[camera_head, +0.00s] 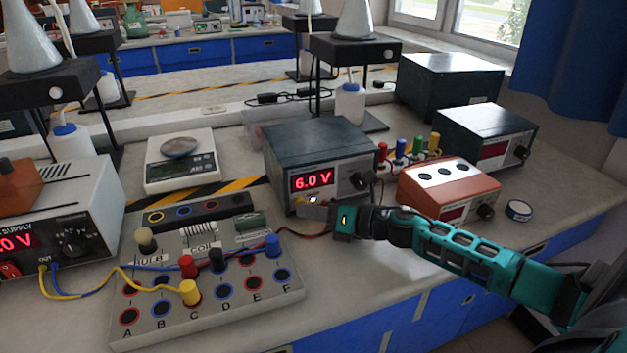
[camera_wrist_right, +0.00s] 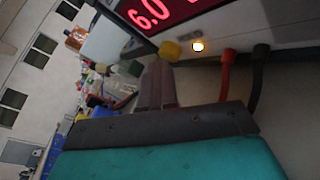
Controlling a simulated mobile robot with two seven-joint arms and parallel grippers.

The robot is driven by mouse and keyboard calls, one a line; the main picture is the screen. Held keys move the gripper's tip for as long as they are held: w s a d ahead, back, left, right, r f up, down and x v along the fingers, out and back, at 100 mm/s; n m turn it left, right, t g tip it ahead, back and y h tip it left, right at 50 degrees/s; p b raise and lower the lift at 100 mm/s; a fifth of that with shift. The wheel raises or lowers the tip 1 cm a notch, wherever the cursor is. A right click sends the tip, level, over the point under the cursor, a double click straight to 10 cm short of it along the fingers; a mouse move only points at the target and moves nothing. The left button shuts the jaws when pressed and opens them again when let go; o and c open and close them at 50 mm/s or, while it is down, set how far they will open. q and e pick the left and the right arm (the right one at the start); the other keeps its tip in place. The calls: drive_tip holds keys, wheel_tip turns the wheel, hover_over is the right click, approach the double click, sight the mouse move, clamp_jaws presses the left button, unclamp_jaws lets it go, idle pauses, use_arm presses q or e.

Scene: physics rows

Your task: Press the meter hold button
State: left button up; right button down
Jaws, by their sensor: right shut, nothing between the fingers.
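The meter (camera_head: 313,142) is a dark-topped box with a light front on the bench; its red display (camera_head: 312,181) reads 6.0 V. In the right wrist view the display (camera_wrist_right: 160,12) shows large and tilted. A round yellow button (camera_wrist_right: 171,50) sits on the meter's front below the display, beside a glowing lamp (camera_wrist_right: 197,45). My right gripper (camera_head: 306,211) is shut and empty, low at the meter's front. In the right wrist view its fingertips (camera_wrist_right: 161,66) are right at the yellow button; I cannot tell whether they touch it. My left gripper is not in view.
A circuit board (camera_head: 205,315) with coloured plugs and wires lies in front of the meter. An orange-topped instrument (camera_head: 447,187) stands right, behind my right forearm. A scale (camera_head: 182,170) and a power supply (camera_head: 70,215) stand left. Red and black leads (camera_wrist_right: 228,75) hang beside the lamp.

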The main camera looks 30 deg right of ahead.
drive_tip(key=shift+s+a+p, duration=0.25)
drive_tip(key=shift+s+p, duration=0.05)
drive_tip(key=shift+s, duration=0.7)
drive_tip(key=shift+s+a+p, duration=0.2)
drive_tip(key=shift+s+p, duration=0.1)
drive_tip(key=shift+s, duration=0.7)
drive_tip(key=shift+s+a+p, duration=0.25)
drive_tip(key=shift+s+p, duration=0.05)
drive_tip(key=shift+s, duration=0.7)
